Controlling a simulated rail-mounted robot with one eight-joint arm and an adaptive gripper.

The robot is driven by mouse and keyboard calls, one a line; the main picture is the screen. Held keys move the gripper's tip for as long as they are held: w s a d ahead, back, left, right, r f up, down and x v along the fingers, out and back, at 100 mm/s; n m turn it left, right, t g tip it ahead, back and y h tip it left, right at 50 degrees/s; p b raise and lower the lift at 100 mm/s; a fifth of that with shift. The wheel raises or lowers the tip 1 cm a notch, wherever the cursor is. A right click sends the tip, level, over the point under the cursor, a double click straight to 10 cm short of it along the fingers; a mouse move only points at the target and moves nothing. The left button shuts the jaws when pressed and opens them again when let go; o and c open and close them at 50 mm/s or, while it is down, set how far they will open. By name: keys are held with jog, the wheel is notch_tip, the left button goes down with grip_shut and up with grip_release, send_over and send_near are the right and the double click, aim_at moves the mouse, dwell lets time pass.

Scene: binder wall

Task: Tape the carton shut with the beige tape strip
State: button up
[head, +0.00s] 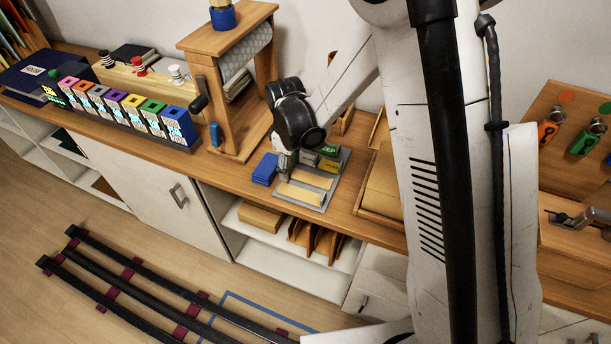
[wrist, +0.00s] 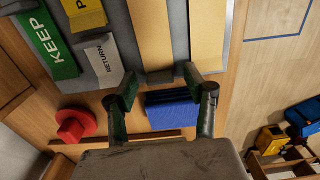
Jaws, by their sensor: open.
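Two beige strips lie side by side on a grey tray (head: 325,206); in the wrist view they are the left strip (wrist: 153,35) and the right strip (wrist: 207,30). I cannot tell which is the tape strip. My gripper (wrist: 160,72) is open and empty. Its fingertips are on either side of the near end of the left strip, which has a dark tab; whether they touch anything is unclear. In the head view my gripper (head: 284,164) is over the tray's left end. A tan box-like thing (head: 382,187) right of the tray may be the carton.
A blue stack (head: 265,168) lies just left of the tray and shows below the fingertips in the wrist view (wrist: 173,110). Green KEEP (wrist: 50,42), white RETURN (wrist: 103,60) and yellow blocks (wrist: 84,14) sit beside the strips. A red knob-like piece (wrist: 77,126) is near. A wooden roll stand (head: 235,90) rises left.

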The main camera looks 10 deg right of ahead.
jog(key=c, duration=0.9)
jog(key=shift+r, duration=0.1)
